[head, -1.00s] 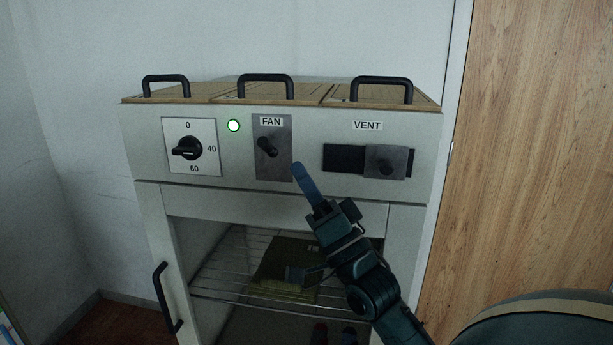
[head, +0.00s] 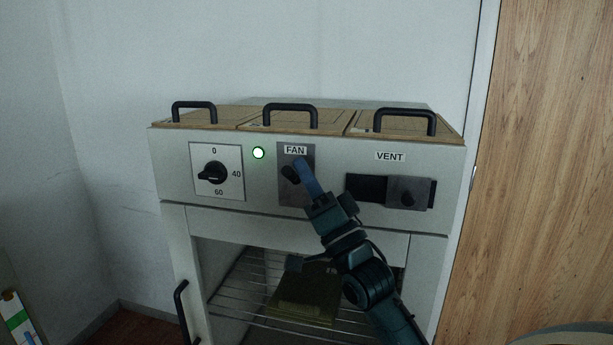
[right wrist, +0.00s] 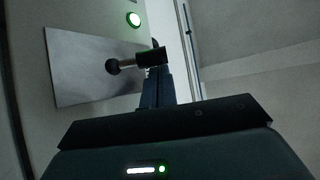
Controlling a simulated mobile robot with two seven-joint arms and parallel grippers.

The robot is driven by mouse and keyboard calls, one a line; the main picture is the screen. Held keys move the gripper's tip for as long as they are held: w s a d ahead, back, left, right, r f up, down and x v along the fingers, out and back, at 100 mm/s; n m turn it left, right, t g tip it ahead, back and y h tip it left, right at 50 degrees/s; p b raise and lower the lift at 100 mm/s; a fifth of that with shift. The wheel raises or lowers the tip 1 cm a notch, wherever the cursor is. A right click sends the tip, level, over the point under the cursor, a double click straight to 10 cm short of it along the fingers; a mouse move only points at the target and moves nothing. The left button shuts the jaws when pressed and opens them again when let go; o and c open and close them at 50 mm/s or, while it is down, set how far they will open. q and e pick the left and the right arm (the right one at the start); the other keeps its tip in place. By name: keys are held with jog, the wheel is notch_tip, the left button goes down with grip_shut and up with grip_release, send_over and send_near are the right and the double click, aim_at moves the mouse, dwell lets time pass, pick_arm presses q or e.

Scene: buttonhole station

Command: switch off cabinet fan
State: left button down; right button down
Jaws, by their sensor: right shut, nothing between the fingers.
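The cabinet (head: 170,170) has a front panel with a grey FAN plate (head: 293,194). A black toggle lever (head: 290,173) sticks out of the plate and shows in the right wrist view too (right wrist: 116,66). A round lamp (head: 258,153) left of the plate glows green, also in the right wrist view (right wrist: 133,19). My right gripper (head: 306,172) is shut and empty, its blue fingertips at the right side of the lever. In the right wrist view the fingertips (right wrist: 155,75) overlap the lever's end; I cannot tell if they touch. My left gripper is not in view.
A dial (head: 213,173) marked 0, 40, 60 is left of the lamp. A VENT slider (head: 408,192) is to the right. Lids with black handles (head: 291,109) top the cabinet. Below, a wire rack (head: 245,295) holds a folded olive item (head: 305,295).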

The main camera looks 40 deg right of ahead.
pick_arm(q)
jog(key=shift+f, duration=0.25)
pick_arm(e)
jog(key=shift+f+n+y, duration=0.2)
jog(key=shift+n+y, duration=0.1)
jog(key=shift+y, duration=0.2)
pick_arm(q)
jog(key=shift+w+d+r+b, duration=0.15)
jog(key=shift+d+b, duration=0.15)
jog(key=shift+b, duration=0.35)
pick_arm(e)
jog(key=shift+n+y, duration=0.5)
jog(key=shift+f, duration=0.1)
